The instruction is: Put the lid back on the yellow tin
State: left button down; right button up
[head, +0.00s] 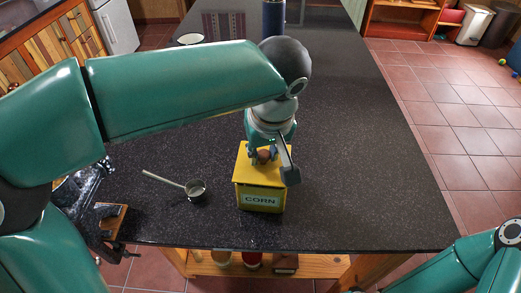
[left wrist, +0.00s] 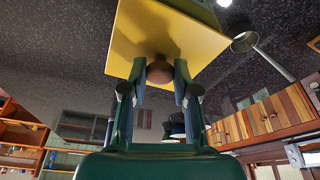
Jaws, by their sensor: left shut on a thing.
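The yellow tin (head: 262,201), labelled CORN, stands upright near the front edge of the dark counter. The flat yellow lid (head: 246,173) is at the tin's top, roughly lined up with it; I cannot tell whether it rests fully on the rim. My left gripper (head: 264,156) comes down from above and is shut on the lid's round brown knob. In the left wrist view the fingers (left wrist: 158,80) are on both sides of the knob (left wrist: 160,71), under the lid's yellow face (left wrist: 150,35). My right gripper is out of view; only part of that arm shows.
A small saucepan (head: 196,190) lies left of the tin, its handle pointing left. A dark metal and wood item (head: 110,215) sits at the counter's left front edge. A blue cylinder (head: 273,18) and a white bowl (head: 190,39) stand far back. The counter (head: 370,180) right of the tin is clear.

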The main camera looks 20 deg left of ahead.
pick_arm(q)
jog(key=shift+f, duration=0.1)
dwell(0.6)
jog(key=c, duration=0.8)
grip_release()
jog(key=shift+o, duration=0.4)
jog(key=o, duration=0.4)
jog(key=shift+r+p, duration=2.85)
jog(key=shift+r, duration=0.7)
jog(key=shift+w, duration=0.1)
